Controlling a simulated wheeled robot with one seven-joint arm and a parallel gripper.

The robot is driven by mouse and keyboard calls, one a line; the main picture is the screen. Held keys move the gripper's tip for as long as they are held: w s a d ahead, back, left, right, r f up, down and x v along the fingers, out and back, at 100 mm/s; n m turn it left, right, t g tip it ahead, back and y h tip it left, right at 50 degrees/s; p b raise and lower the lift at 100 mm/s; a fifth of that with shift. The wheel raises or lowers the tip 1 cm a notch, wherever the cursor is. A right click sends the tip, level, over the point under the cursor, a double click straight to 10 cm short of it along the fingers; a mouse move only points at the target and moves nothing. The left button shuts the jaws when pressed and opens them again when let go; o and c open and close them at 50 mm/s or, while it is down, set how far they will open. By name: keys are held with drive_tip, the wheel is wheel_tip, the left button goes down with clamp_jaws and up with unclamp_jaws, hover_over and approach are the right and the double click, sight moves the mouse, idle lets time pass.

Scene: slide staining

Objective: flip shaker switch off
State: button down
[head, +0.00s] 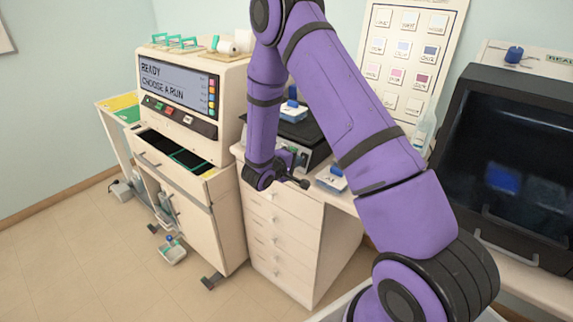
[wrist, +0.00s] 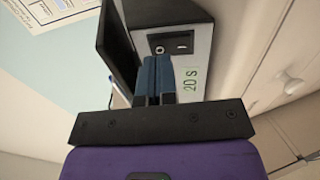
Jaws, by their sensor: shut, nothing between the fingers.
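The shaker (head: 315,145) is a grey box with a dark top on the white drawer bench, partly hidden behind my arm. In the wrist view its front panel (wrist: 197,65) shows sideways. The black rocker switch (wrist: 171,42) sits in this panel, with a round mark on its left part and a short bar on its right part. I cannot tell which way it is tipped. My gripper (wrist: 153,62) is shut and empty, its blue fingers pointing at the panel just below the switch in the picture. I cannot tell whether they touch it.
A green "20 s" label (wrist: 190,85) is on the panel beside the fingers. A blue-and-white item (head: 292,109) is on the shaker's top, and another (head: 331,179) is on the bench to the right. The stainer (head: 180,95) with a "READY" screen stands left.

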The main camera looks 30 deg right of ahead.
drive_tip(key=shift+x, duration=1.1)
drive_tip(key=shift+d, duration=0.15)
drive_tip(key=shift+w, duration=0.1)
